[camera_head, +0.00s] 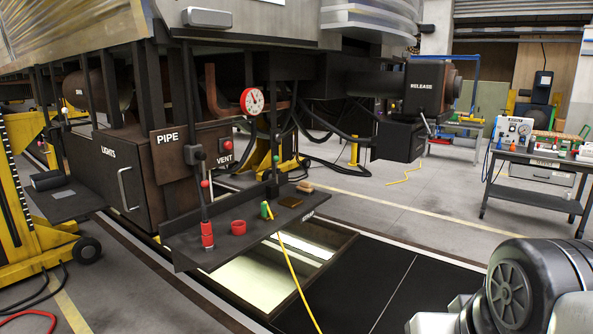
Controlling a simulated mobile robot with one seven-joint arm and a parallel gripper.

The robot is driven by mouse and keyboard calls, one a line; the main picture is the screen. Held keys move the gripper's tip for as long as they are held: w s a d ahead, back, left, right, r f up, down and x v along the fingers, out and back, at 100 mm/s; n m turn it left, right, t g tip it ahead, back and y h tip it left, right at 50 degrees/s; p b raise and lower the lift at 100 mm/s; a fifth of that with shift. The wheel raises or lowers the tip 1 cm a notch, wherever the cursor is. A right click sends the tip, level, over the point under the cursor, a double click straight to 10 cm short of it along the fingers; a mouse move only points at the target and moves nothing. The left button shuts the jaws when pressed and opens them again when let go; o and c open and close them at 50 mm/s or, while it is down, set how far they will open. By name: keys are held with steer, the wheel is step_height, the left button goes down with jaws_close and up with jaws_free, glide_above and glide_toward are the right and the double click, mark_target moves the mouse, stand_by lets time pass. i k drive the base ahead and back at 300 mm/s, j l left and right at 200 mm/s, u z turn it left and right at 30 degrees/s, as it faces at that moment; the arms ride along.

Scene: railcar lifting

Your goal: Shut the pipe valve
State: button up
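A dark brown box hangs under the railcar with a white "PIPE" label (168,138) on its side. Right of the label is a dark grey fitting (194,154); a dark line with a red coupling (207,235) hangs below it. A red knob (227,144) sits just above a "VENT" label (224,160). I cannot tell which of these parts is the pipe valve, or whether it is open or shut. A grey, rounded part of my arm fills the lower right corner. My gripper is not in view.
A red-rimmed gauge (252,101) is right of the box. A dark shelf (240,256) below holds a red cup (238,227) and small items; a yellow hose (291,277) trails down from it. A yellow lifting jack (18,215) stands left, an equipment cart (535,165) right. A lit floor pit (250,285) lies below.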

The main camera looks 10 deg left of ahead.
mark_target(204, 171)
steer(key=i+j, duration=0.15)
steer(key=j, duration=0.2)
steer(key=i+j+z, duration=0.1)
steer(key=j, duration=0.25)
steer(key=i+j, duration=0.2)
steer(key=j, duration=0.2)
steer(key=i+j, duration=0.15)
steer(key=j, duration=0.2)
steer(key=i+j+z, duration=0.1)
steer(key=j, duration=0.3)
steer(key=i+j, duration=0.2)
steer(key=j, duration=0.2)
steer(key=i+j+z, duration=0.1)
steer(key=j, duration=0.25)
steer(key=i+j, duration=0.15)
steer(key=j, duration=0.25)
